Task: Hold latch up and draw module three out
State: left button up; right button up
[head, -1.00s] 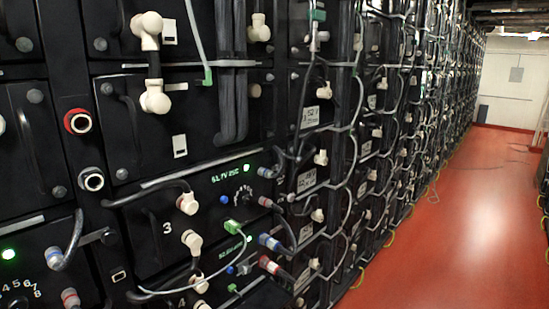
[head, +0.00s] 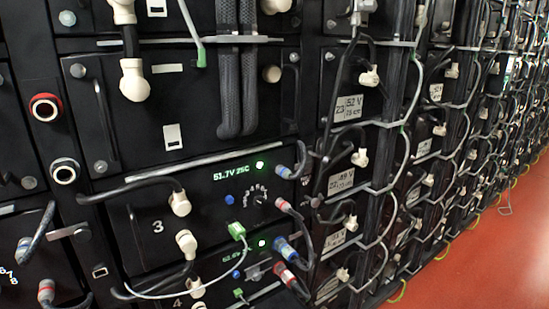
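Module three (head: 150,252) is a black unit in the lower middle of the head view, marked with a white "3". Its front has a lit green readout (head: 231,173), a green lamp, a blue button and a dial. A black handle stands left of the numeral. White elbow plugs (head: 181,204) with black cables are fitted on its front, and a green plug (head: 237,231) with a pale wire sits at its lower right. A grey strip (head: 190,165) runs along its top edge. I cannot tell which part is the latch. Neither gripper is in view.
Module four (head: 178,302) lies directly below, with red and blue plugs (head: 285,248) beside it. A larger black unit (head: 180,110) sits above. Cabled racks run away to the right. The red aisle floor (head: 480,265) is clear at the lower right.

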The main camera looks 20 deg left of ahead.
aim_at(156, 225)
jog(key=i+l+u, duration=0.2)
jog(key=u, duration=0.3)
jog(key=i+l+u, duration=0.1)
jog(key=l+u, duration=1.05)
jog(key=l, duration=0.2)
jog(key=i, duration=0.05)
